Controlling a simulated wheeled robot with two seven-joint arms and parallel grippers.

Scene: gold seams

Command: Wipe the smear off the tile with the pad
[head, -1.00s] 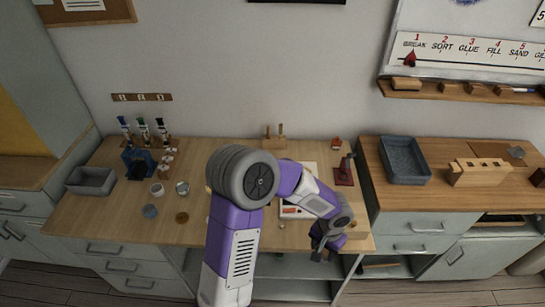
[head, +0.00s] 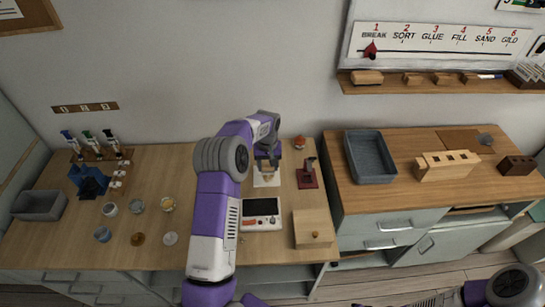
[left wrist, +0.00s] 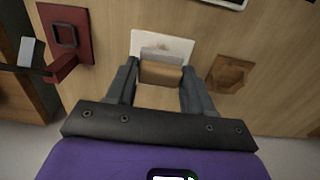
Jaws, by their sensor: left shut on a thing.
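My left gripper (head: 266,158) is over the back middle of the left bench, shut on a tan block-like pad (left wrist: 160,73). The pad also shows between its fingers in the left wrist view, and only partly in the head view. The white tile (head: 264,182) lies on the bench under the gripper; in the left wrist view it shows just beyond the pad (left wrist: 178,44). A grey strip shows between pad and tile; I cannot tell whether it is the smear or part of the pad. Contact between them is unclear. My right gripper is not in view.
A dark red stand (head: 307,179) is close right of the tile. A white device with a dark screen (head: 261,214) and a wooden box (head: 312,229) are in front. Several small jars and a grey bin (head: 40,205) are at left. Bare bench lies around (head: 170,160).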

